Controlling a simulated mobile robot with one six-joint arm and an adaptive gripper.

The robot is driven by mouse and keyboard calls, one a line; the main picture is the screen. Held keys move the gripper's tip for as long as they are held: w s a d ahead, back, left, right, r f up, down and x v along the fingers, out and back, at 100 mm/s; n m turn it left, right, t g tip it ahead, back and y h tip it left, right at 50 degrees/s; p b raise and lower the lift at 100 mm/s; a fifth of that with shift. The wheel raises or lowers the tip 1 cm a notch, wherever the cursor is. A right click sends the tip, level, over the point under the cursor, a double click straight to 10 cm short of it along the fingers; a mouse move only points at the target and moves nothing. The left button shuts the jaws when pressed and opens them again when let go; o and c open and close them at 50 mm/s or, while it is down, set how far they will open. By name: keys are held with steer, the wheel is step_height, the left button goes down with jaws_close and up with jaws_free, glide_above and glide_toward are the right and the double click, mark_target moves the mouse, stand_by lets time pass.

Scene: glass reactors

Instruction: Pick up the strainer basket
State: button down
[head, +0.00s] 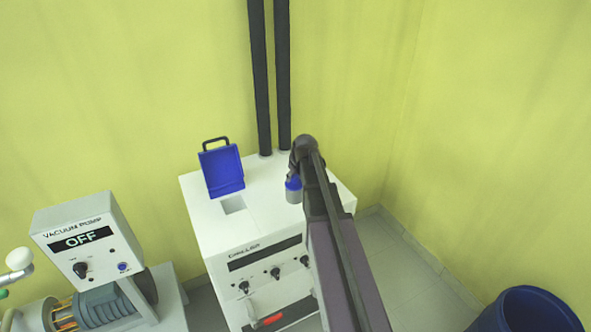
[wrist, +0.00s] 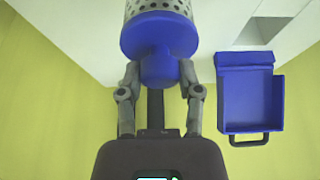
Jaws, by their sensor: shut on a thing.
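The strainer basket (wrist: 158,32) has a blue cap and knob and a perforated pale metal body, cut off by the top edge of the wrist view. My gripper (wrist: 160,72) is shut on its blue knob, with one finger on each side. In the head view the basket (head: 294,191) shows beside my arm, over the right part of the chiller's white top. Whether it touches that top is unclear. My arm hides most of the gripper in the head view.
The white chiller (head: 225,240) has a square opening (head: 233,204) in its top, left of the basket. Its blue lid (head: 222,170) stands open behind the opening. Two black pipes (head: 270,80) rise at the back. A vacuum pump (head: 85,240) reading OFF stands left; a blue bin (head: 530,310) stands right.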

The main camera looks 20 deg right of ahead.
steer(key=s+a+r, duration=0.1)
steer(key=s+a, duration=0.4)
steer(key=s, duration=0.4)
steer(key=shift+s+a+p, duration=0.15)
steer(key=shift+a+p, duration=0.15)
steer(key=shift+p, duration=0.1)
step_height(320, 180, down, 4)
steer(key=b, duration=0.3)
steer(key=shift+r+b, duration=0.2)
steer(key=shift+b, duration=0.1)
steer(key=shift+d, duration=0.2)
